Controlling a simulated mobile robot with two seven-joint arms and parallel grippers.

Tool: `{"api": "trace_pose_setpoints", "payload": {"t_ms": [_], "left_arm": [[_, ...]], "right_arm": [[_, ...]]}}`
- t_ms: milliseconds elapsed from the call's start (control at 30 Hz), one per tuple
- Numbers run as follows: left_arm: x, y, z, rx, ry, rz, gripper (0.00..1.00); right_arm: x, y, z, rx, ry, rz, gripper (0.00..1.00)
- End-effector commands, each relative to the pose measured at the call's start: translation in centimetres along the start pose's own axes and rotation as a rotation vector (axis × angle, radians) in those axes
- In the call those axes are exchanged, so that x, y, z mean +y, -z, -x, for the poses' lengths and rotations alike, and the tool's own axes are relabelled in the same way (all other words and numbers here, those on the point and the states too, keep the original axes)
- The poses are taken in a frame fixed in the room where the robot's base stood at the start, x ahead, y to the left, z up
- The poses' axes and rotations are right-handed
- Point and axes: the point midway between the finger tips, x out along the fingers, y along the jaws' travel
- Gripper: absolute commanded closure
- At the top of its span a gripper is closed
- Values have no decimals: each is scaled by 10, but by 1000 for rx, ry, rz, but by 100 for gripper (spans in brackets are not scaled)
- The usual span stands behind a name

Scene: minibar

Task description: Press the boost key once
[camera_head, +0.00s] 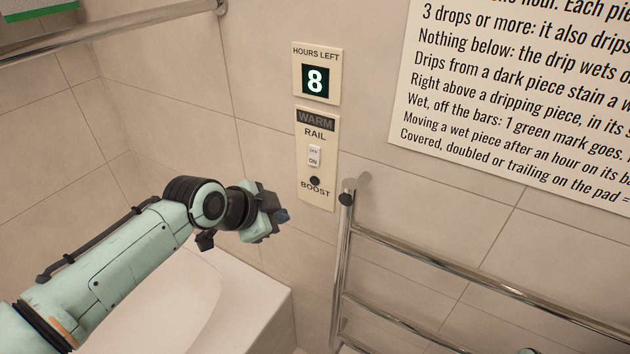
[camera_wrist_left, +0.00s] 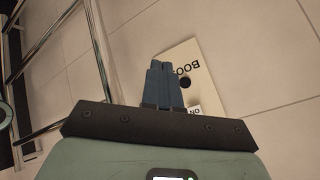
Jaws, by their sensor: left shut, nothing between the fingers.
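The boost key (camera_head: 314,181) is a small round black button near the bottom of a cream wall panel (camera_head: 326,197), above the word BOOST. Over it sit a white OFF/ON switch (camera_head: 314,156), the word RAIL and a dark WARM label. My left gripper (camera_head: 283,215) is shut and empty, to the left of and below the key in the head view. I cannot tell the depth gap. My right gripper is not seen.
A chrome towel rail (camera_head: 345,250) stands on the wall right of the panel. An HOURS LEFT display (camera_head: 315,81) above reads 8. A text sign (camera_head: 520,100) hangs at upper right. A white tub (camera_head: 250,290) lies below my left arm.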

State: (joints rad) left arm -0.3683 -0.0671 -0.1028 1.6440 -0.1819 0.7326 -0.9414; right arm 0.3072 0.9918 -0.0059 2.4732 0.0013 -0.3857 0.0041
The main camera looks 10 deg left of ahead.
Motion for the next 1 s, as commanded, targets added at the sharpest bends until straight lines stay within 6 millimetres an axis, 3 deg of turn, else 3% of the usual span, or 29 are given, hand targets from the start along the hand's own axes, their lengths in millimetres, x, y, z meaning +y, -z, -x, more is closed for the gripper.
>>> {"api": "trace_pose_setpoints", "payload": {"t_ms": [267, 700, 1000], "left_arm": [[-6, 6, -7, 0, -1, 1, 100], [-36, 37, -47, 0, -1, 0, 100], [-45, 45, -61, 0, 0, 2, 100]], "right_arm": [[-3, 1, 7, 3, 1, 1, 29], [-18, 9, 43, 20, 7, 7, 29], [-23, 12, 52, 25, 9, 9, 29]]}}
